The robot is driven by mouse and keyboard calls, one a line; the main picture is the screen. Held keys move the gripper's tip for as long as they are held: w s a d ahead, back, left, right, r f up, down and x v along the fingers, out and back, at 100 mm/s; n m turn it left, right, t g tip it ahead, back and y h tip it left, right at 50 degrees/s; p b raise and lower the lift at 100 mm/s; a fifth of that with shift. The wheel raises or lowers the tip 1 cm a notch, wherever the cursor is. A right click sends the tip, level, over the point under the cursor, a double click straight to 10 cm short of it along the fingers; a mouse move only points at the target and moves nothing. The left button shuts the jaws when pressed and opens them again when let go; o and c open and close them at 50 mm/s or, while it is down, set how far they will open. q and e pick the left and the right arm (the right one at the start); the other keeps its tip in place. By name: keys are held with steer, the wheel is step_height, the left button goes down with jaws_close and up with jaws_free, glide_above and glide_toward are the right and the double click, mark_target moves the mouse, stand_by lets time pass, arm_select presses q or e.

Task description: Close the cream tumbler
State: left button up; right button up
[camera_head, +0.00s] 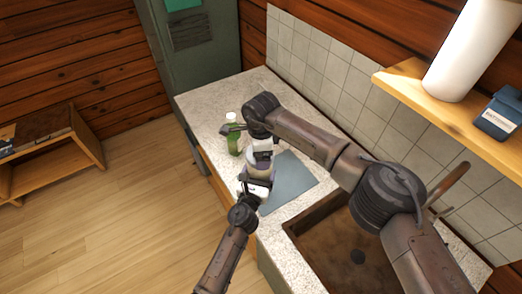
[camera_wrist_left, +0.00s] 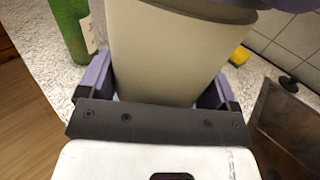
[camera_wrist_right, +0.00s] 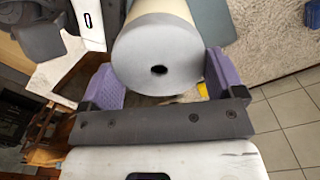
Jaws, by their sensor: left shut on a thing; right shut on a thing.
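The cream tumbler (camera_wrist_left: 165,55) stands upright between the purple fingers of my left gripper (camera_wrist_left: 158,92), which is shut on its body. Its grey lid (camera_wrist_right: 158,50), with a small dark hole, is at the top end of the tumbler, and the cream body (camera_wrist_right: 160,8) shows beyond it in the right wrist view. My right gripper (camera_wrist_right: 158,85) is shut on the lid. A grey edge also shows above the cream body in the left wrist view (camera_wrist_left: 205,8). I cannot tell whether the lid is fully seated. In the head view the grippers largely hide the tumbler.
A green bottle (camera_head: 233,138) stands close by on the speckled counter (camera_head: 205,110). A blue-grey mat (camera_head: 292,182) lies beside the tumbler, and a brown sink (camera_head: 335,250) is to the right. A yellow item (camera_wrist_left: 240,56) lies behind the tumbler. The tiled wall bounds the back.

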steer(key=n, duration=2.8)
steer(key=shift+w+a, duration=0.1)
steer(key=shift+a, duration=0.25)
steer(key=o, duration=0.7)
steer(key=shift+c, duration=0.2)
